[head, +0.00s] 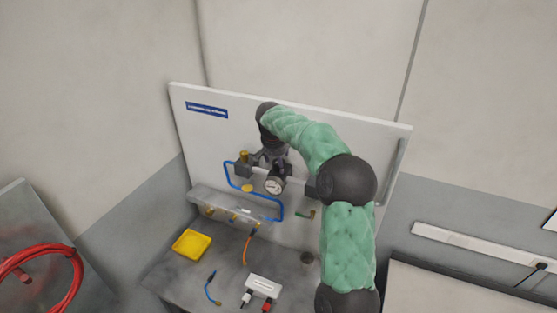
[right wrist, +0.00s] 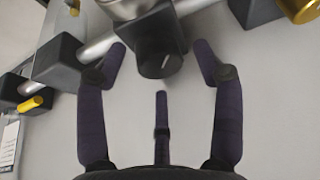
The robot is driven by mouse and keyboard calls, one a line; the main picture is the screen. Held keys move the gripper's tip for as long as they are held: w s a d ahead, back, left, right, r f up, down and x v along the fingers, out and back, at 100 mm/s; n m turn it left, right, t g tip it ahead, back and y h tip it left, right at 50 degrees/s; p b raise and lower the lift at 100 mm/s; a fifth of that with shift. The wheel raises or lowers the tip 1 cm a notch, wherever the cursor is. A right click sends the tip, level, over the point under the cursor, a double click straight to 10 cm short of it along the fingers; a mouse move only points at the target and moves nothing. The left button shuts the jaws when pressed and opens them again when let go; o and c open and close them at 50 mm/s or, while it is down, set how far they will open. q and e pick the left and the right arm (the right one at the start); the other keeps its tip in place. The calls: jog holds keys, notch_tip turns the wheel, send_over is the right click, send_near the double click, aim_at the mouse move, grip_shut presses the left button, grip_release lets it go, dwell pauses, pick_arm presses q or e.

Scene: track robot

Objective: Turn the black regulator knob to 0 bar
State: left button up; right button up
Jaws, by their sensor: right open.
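The fingers look apart from the knob; I cannot tell the depth. In the head view my right gripper (head: 272,156) is at the panel, just above the round pressure gauge (head: 275,186), and it hides the knob. The gauge reading is too small to read. My left gripper is not in view.
The white panel (head: 330,140) carries blue tubing (head: 228,174) and a grey ledge with brass fittings. The bench below holds a yellow tray (head: 192,245), a white block (head: 263,286) and loose hoses. A red hose coil (head: 72,270) lies at left.

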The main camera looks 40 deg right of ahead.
jog(key=shift+x, duration=0.8)
jog(key=shift+s+a+r, duration=0.1)
jog(key=shift+s+r, duration=0.05)
jog(key=c, duration=1.1)
